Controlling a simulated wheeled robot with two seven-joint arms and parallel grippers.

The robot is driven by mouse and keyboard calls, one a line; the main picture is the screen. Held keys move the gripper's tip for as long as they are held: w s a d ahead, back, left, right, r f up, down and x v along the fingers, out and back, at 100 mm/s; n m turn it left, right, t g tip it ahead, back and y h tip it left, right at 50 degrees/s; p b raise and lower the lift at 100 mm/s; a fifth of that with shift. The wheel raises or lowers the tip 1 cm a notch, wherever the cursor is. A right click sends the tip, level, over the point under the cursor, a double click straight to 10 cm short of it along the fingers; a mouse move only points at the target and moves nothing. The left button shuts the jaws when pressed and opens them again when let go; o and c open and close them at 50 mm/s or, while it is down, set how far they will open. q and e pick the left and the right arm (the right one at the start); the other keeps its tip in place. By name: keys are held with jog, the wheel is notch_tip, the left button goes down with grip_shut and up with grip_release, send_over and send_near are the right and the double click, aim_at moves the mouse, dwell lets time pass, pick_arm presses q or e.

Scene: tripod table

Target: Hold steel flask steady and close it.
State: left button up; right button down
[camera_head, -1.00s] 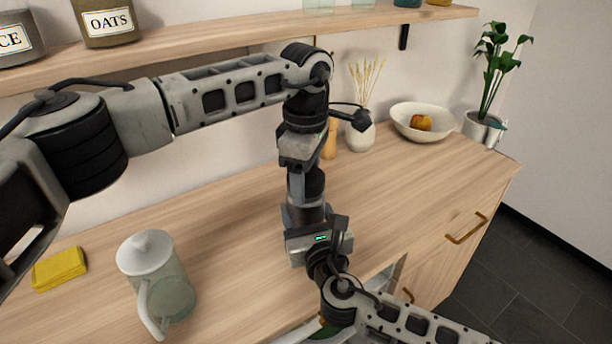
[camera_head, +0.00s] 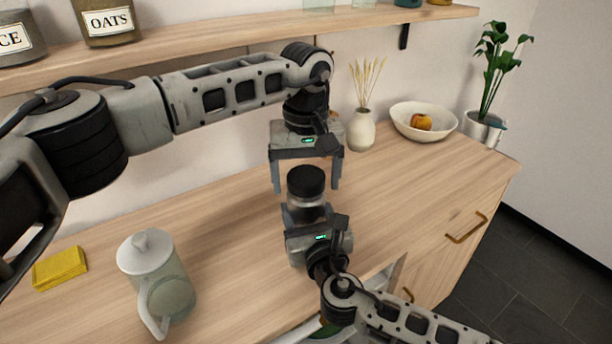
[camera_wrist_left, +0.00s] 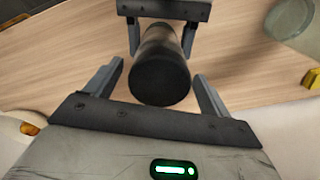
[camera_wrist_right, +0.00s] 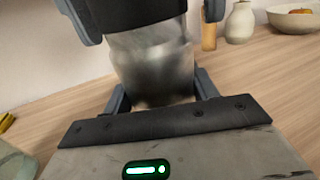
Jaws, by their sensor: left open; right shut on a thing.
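The steel flask (camera_head: 307,210) stands upright above the counter, with its black lid (camera_head: 306,182) on its mouth. How tightly the lid is screwed on cannot be told. My right gripper (camera_head: 307,220) is shut on the flask's steel body, which also shows in the right wrist view (camera_wrist_right: 155,70). My left gripper (camera_head: 306,187) points down over the flask, open, with one finger on either side of the lid and apart from it. In the left wrist view the lid's round top (camera_wrist_left: 160,80) sits between the spread fingers.
A glass jug with a white lid (camera_head: 158,280) and a yellow sponge (camera_head: 60,267) are on the counter at the left. A vase (camera_head: 360,132), a bowl with fruit (camera_head: 424,121) and a potted plant (camera_head: 485,125) stand at the back right. A shelf (camera_head: 230,50) runs above.

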pick_arm(q)
jog(key=shift+r, duration=2.25)
pick_arm(e)
jog(key=shift+f, duration=0.1)
pick_arm(q)
jog(key=shift+c, duration=0.4)
jog(key=n, duration=0.6)
jog(key=shift+r, duration=0.4)
jog(key=n, duration=0.5)
jog(key=r+n, duration=0.1)
jog(key=n, duration=0.1)
jog(key=shift+n, duration=0.3)
jog(key=n, duration=0.5)
jog(key=r+n, duration=0.1)
jog(key=n, duration=0.8)
jog(key=shift+r, duration=0.35)
jog(key=shift+f, duration=0.15)
